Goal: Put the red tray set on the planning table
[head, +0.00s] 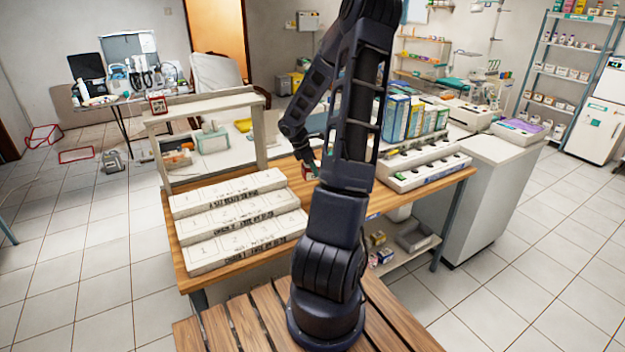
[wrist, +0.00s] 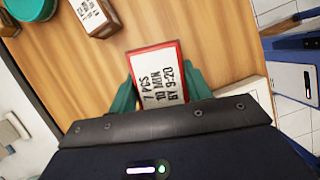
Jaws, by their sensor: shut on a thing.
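The red tray set (wrist: 160,75), a red-edged block with a white label reading "7 PCS 10 MIN BY 9:20", is between the green fingers of my gripper (wrist: 160,88) in the wrist view. My gripper is shut on it, over a wooden surface. In the head view a small red part of it (head: 308,173) shows beside my arm, which hides most of the gripper. The wooden table (head: 182,262) carries long white racks with numbered sections (head: 235,218) at its left. I cannot tell whether the set touches the wood.
A white slotted rack (head: 425,168) and upright binders (head: 400,118) stand at the table's right. Another red-framed block (head: 157,105) sits on the raised shelf (head: 205,101).

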